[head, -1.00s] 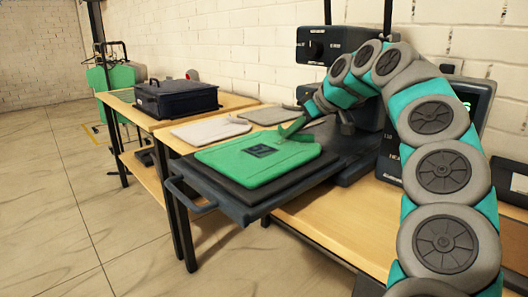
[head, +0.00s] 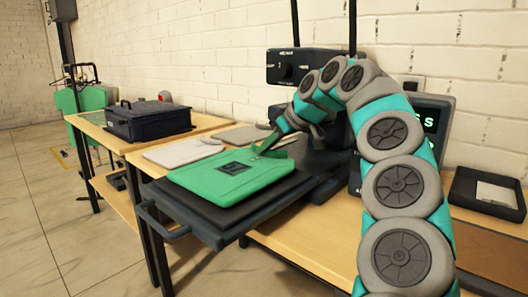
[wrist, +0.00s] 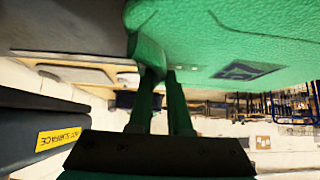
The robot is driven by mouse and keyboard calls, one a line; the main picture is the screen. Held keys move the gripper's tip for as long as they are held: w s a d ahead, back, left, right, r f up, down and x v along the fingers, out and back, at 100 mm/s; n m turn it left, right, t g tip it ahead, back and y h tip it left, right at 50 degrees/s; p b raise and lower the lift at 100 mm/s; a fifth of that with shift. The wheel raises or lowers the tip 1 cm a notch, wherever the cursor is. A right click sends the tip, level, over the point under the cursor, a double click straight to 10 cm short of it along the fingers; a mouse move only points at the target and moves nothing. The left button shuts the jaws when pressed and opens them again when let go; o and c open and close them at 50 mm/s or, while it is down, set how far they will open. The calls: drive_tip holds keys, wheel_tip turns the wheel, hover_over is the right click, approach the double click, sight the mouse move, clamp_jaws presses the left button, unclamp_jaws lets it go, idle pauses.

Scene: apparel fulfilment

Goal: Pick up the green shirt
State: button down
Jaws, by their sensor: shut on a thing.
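The green shirt (head: 230,176) lies flat on the dark platen of the heat press (head: 190,212), with a dark square print on its top. My gripper (head: 265,150) is at the shirt's far right corner, shut on its edge, which is pulled up a little there. In the wrist view the green shirt (wrist: 240,35) fills the upper right, and my gripper's fingers (wrist: 160,75) are closed on a fold of it. The fingertips are partly hidden by the cloth.
Grey folded garments (head: 182,152) lie behind the press platen. A dark case (head: 148,121) stands on the far table. A black tray (head: 487,192) is at right. A yellow label (wrist: 58,139) marks a hot surface close to my gripper. Open floor lies at left.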

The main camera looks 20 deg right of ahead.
drive_tip(key=shift+r, duration=1.2)
drive_tip(key=shift+s+r, duration=0.1)
drive_tip(key=shift+s+a+b, duration=0.25)
drive_tip(key=shift+s+b, duration=0.25)
drive_tip(key=shift+s, duration=0.75)
drive_tip(key=s, duration=0.4)
drive_tip(key=s+a+r+b, duration=0.1)
drive_tip(key=s, duration=0.3)
drive_tip(key=s+b, duration=0.1)
drive_tip(key=s, duration=0.3)
drive_tip(key=shift+a+r, duration=0.2)
drive_tip(key=shift+a, duration=0.1)
drive_tip(key=shift+s+a, duration=0.1)
drive_tip(key=shift+s, duration=0.5)
